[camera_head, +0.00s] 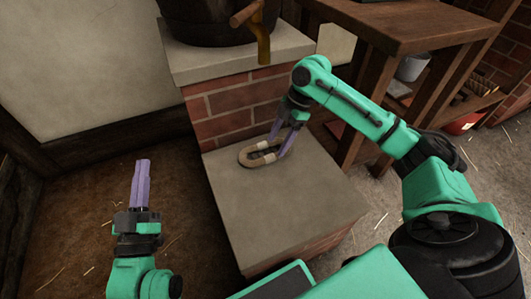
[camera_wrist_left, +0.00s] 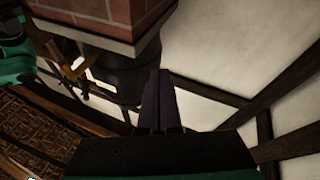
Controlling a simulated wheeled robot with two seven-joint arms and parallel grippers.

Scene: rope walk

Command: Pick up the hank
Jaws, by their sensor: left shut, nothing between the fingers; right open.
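The hank (camera_head: 262,146) is a tan oval coil of rope with pale bands. It lies flat on the low stone-topped ledge (camera_head: 285,210) in the head view. My right gripper (camera_head: 278,146) reaches down to the hank's right end. Its fingers are spread, one on the far side and one on the near side of that end; whether they touch it I cannot tell. My left gripper (camera_head: 142,168) is shut and empty, over the dark floor left of the ledge. Its closed fingers also show in the left wrist view (camera_wrist_left: 158,100). The hank does not show there.
A brick block (camera_head: 235,105) with a stone top rises behind the ledge, bearing a dark vessel (camera_head: 205,22) with a tap (camera_head: 263,40). A wooden table (camera_head: 410,25) stands to the right, with a grey bucket (camera_head: 411,67) beneath. The ledge's front half is clear.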

